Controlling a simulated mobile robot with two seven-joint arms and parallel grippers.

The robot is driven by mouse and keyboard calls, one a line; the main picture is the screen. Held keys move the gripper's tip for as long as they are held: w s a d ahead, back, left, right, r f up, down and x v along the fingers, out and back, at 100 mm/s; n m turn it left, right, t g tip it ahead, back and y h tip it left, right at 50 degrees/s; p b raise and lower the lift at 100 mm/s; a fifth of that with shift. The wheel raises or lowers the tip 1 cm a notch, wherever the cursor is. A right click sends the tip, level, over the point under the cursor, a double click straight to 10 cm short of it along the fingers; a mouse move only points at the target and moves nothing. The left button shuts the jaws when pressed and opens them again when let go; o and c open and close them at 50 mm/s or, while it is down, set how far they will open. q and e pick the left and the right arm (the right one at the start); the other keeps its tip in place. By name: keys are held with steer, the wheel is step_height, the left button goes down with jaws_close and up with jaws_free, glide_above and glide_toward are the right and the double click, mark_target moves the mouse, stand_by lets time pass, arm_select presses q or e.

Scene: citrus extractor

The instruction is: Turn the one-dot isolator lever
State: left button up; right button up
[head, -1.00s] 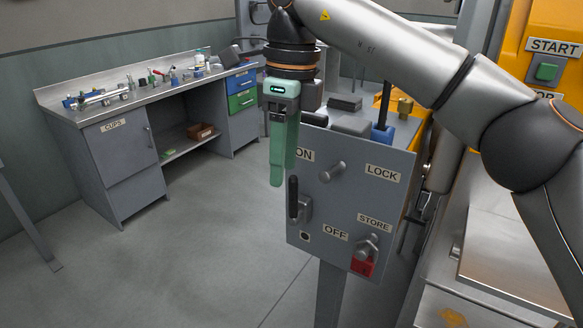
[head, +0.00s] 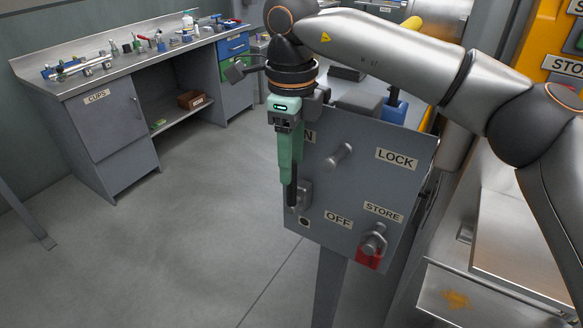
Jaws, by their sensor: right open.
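A grey isolator panel (head: 355,185) stands on a post, with ON, OFF, LOCK and STORE labels. At its lower left is the isolator lever (head: 291,196), a dark upright handle on a grey hub. A small plate with what looks like one dot (head: 303,222) sits below the hub. My right gripper (head: 287,178) points down with open green fingers at the lever. The fingers cover the handle's upper part; only its lower part shows. I cannot tell whether they touch it. My left gripper is not in view.
A grey peg (head: 339,155) sticks out near ON. A second peg (head: 373,243) with a red tag (head: 368,260) is by STORE. A steel bench (head: 476,283) stands at right and a workbench (head: 110,75) at left. The floor left of the panel is clear.

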mark_target(292, 188)
steer(key=shift+f, duration=1.25)
jaws_close()
stand_by(0.5)
